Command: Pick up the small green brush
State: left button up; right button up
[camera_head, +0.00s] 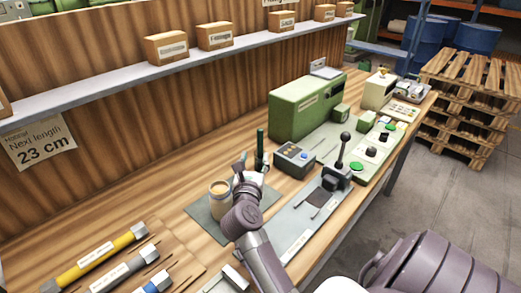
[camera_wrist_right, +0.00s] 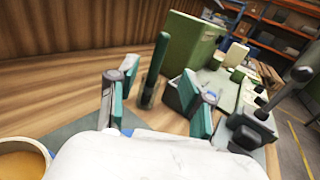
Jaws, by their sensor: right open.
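The small green brush (camera_head: 261,137) stands upright, its green handle pointing up, on the bench behind my right gripper. In the right wrist view the brush (camera_wrist_right: 157,60) shows ahead, between the two fingers; its lower end sits in a small dark, clear-looking holder (camera_wrist_right: 150,95). My right gripper (camera_head: 252,165) is open and empty; the wrist view shows its teal-padded fingers (camera_wrist_right: 158,98) spread apart, with the brush beyond them and apparently not touched. The brush's bristles cannot be made out. My left gripper is not in view.
A jar of tan contents (camera_head: 220,192) stands on a grey mat (camera_head: 203,222) beside my right gripper. A small dark control box (camera_head: 294,160), a lever (camera_head: 341,160) and a large green machine (camera_head: 300,108) stand to the right. A shelf (camera_head: 110,80) runs above the bench.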

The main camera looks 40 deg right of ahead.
aim_at(260, 137)
jog(key=x, duration=0.6)
jog(key=shift+w+d+r+p, duration=0.1)
jog(key=shift+w+d+p, duration=0.1)
jog(key=shift+p, duration=0.2)
jog(key=shift+x, duration=0.85)
jog(key=p+x, duration=0.1)
jog(key=x, duration=0.2)
jog(key=shift+w+d, duration=0.15)
jog(key=shift+d, duration=0.15)
jog(key=shift+w+d, duration=0.2)
jog(key=shift+d, duration=0.05)
jog(key=shift+a, duration=0.1)
jog(key=shift+c, duration=0.3)
grip_shut()
